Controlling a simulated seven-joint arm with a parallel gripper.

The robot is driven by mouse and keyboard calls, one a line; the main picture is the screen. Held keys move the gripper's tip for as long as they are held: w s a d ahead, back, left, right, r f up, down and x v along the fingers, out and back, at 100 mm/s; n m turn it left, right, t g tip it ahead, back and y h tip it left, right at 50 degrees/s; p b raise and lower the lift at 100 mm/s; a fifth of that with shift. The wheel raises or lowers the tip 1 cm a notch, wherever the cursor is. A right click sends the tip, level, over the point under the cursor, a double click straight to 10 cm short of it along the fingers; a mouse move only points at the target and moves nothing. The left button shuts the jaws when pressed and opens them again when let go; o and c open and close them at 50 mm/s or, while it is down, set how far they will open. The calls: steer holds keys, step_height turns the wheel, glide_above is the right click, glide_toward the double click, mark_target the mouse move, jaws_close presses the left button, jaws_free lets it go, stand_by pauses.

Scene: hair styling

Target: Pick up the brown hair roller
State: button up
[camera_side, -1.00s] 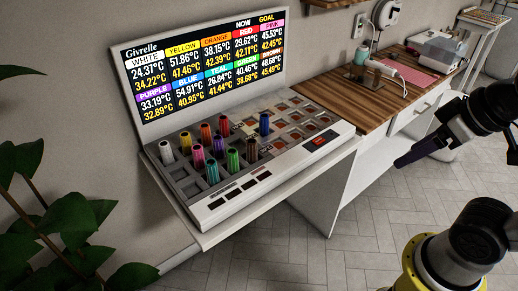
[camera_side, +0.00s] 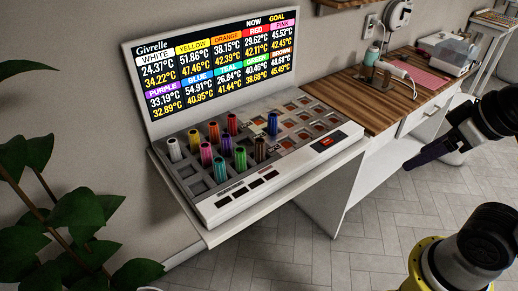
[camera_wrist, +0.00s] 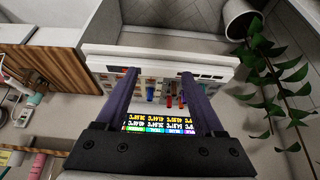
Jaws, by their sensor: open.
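The brown hair roller (camera_side: 260,149) stands upright in a slot of the white heater tray (camera_side: 225,211), near the front of the roller group. It sits right of the green roller (camera_side: 240,158) and in front of the blue one (camera_side: 272,123). My gripper (camera_side: 407,166) is in the air to the right of the tray, well apart from the rollers; its purple fingers point left and down. In the wrist view the two fingers of my gripper (camera_wrist: 158,75) are spread with nothing between them.
Several other coloured rollers stand close around the brown one. A display panel (camera_side: 215,70) rises behind the tray. The tray's right side has empty slots. A wooden counter (camera_side: 373,98) with a hair tool is at the right, and a plant (camera_side: 75,220) is front left.

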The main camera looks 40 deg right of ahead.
steer(key=shift+o, duration=0.5)
